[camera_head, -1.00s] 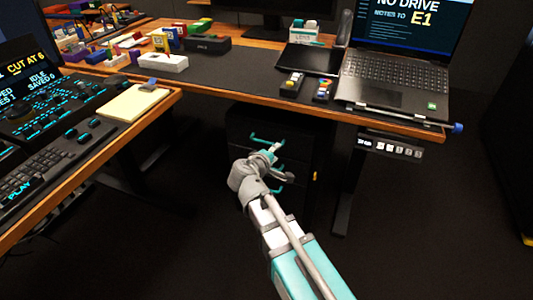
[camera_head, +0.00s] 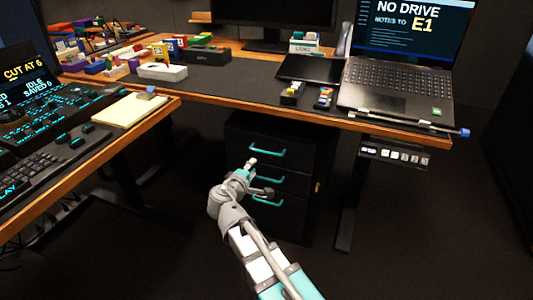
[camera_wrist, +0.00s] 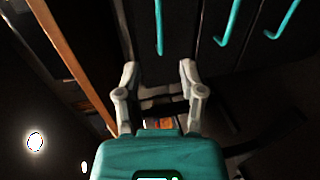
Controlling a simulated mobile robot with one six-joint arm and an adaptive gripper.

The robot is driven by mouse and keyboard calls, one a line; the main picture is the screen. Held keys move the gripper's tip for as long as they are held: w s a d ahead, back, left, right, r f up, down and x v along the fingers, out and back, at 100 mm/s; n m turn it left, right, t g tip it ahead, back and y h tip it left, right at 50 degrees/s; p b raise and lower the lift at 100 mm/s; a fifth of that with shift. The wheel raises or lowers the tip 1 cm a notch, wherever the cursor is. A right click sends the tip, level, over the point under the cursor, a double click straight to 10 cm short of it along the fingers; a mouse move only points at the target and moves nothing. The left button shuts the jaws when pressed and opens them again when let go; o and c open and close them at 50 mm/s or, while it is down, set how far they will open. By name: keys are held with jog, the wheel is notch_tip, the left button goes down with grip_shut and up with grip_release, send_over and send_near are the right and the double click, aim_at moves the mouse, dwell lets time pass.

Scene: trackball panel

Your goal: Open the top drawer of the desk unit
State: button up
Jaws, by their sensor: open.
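The desk unit (camera_head: 296,165) is a black drawer cabinet under the desk, with three teal bar handles one above another. Its drawers look shut. The top drawer's handle (camera_head: 267,151) is clear of my gripper in the head view. In the wrist view the top handle (camera_wrist: 158,28) is the leftmost one, ahead of the gap between my fingers. My gripper (camera_head: 254,171) is open and empty, in front of the unit and left of and below the top handle. In the wrist view its fingers (camera_wrist: 159,68) stand wide apart, touching no handle.
The wooden desk edge (camera_head: 300,112) overhangs the unit. A desk leg (camera_head: 352,200) stands to its right, under a button panel (camera_head: 395,155). A second desk with a notepad (camera_head: 130,109) and control panels is at left. The dark floor before the unit is open.

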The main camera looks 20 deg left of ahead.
aim_at(266, 152)
jog(key=b+x, duration=0.2)
jog(key=x, duration=1.1)
jog(key=shift+w+b, duration=0.25)
jog(key=shift+b, duration=0.1)
grip_shut()
